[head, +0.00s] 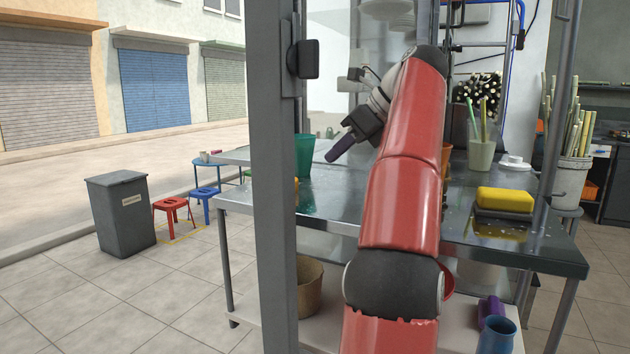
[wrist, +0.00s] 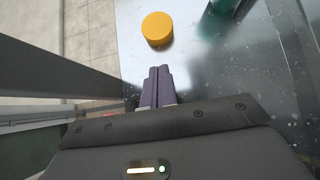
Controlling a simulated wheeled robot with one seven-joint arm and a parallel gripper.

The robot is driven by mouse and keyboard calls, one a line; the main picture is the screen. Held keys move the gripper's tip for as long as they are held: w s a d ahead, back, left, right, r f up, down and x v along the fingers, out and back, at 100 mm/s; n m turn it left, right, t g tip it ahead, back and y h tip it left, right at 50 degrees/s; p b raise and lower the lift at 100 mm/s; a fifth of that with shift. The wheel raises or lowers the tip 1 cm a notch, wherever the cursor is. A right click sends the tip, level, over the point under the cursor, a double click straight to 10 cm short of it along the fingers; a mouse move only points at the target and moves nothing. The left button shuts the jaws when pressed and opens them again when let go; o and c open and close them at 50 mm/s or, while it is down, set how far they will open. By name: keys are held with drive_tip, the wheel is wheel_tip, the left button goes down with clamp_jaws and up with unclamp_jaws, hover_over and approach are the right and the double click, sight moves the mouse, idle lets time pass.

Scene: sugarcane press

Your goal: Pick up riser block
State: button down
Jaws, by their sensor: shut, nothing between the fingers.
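My gripper (head: 338,151) is raised above the metal counter (head: 335,205), its fingers pointing down and left. In the wrist view its two dark fingers (wrist: 157,72) are together with nothing between them. A yellow round-topped piece (wrist: 157,28) sits on the counter just beyond the fingertips, apart from them. In the head view the grey post hides most of that spot. A yellow block (head: 505,199) lies on a dark flat base at the counter's right. I cannot tell which of these is the riser block.
A green cup (head: 303,155) stands behind the post; green also shows in the wrist view (wrist: 217,25). The grey post (head: 275,180) rises close to my arm. A clear cup (head: 481,152) and a white lidded item (head: 514,162) stand at the counter's back right.

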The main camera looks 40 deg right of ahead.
sight(308, 196)
drive_tip(key=x, duration=0.9)
